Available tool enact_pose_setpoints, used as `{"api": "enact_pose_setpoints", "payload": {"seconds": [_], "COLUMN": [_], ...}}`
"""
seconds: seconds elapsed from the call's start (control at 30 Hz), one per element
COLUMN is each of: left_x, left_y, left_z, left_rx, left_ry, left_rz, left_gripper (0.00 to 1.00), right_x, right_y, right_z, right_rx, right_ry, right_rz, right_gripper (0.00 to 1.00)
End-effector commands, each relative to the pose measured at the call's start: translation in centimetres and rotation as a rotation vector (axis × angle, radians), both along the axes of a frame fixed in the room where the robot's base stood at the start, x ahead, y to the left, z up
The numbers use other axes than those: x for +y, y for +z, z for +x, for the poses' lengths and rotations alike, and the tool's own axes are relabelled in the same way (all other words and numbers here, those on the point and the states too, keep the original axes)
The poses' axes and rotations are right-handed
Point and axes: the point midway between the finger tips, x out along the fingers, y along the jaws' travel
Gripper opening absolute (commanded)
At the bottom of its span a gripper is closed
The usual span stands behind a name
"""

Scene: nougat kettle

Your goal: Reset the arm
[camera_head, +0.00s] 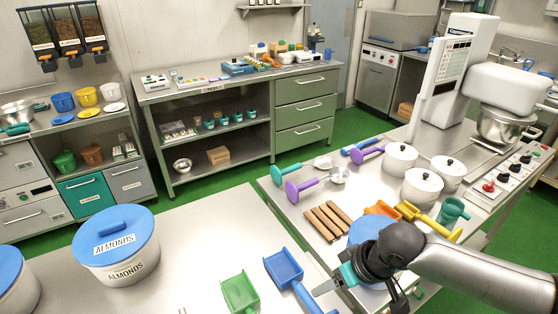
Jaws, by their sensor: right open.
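My right arm comes in from the right edge, and its dark gripper (372,287) hangs over the front of the right-hand steel table, beside a blue lid (366,231) that it partly covers. The gripper is open. I see nothing held in it, though its fingers are partly hidden by its own body. My left gripper is not in view.
A lidded almonds tub (117,250) stands on the front table. A green scoop (240,293) and a blue scoop (284,267) lie near the gripper. Beyond it are wooden bars (327,221), white lidded pots (421,187), a teal mug (453,210) and a mixer (505,88).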

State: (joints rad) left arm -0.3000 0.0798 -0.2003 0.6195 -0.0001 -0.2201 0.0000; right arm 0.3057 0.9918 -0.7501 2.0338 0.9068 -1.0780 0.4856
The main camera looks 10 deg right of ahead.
Motion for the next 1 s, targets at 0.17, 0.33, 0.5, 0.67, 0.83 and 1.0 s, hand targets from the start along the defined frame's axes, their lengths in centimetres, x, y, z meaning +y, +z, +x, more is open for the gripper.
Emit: {"api": "enact_pose_setpoints", "payload": {"seconds": [0.17,0.33,0.5,0.67,0.83,1.0], "left_x": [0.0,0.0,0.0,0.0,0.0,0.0], "left_y": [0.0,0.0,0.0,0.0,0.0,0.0], "left_z": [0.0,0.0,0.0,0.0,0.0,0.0], "left_rx": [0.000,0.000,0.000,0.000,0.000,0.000], "left_ry": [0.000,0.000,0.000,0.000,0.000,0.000], "left_rz": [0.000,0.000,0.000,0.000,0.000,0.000], "left_gripper": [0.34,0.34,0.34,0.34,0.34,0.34], "right_x": [2.3,6.7,8.3,7.0,4.5,1.7], "right_y": [-0.5,-0.9,-0.7,-0.8,-1.2,-1.6], "right_z": [-1.1,-3.7,-6.3,-8.7,-11.7,-15.1], "right_rx": [-0.014,-0.069,-0.117,-0.108,-0.056,0.024], "right_ry": [0.050,0.129,0.107,0.022,-0.075,-0.170], "right_rz": [0.009,0.018,-0.010,-0.074,-0.151,-0.232], "right_gripper": [0.60,0.60,0.60,0.60,0.60,0.60]}}
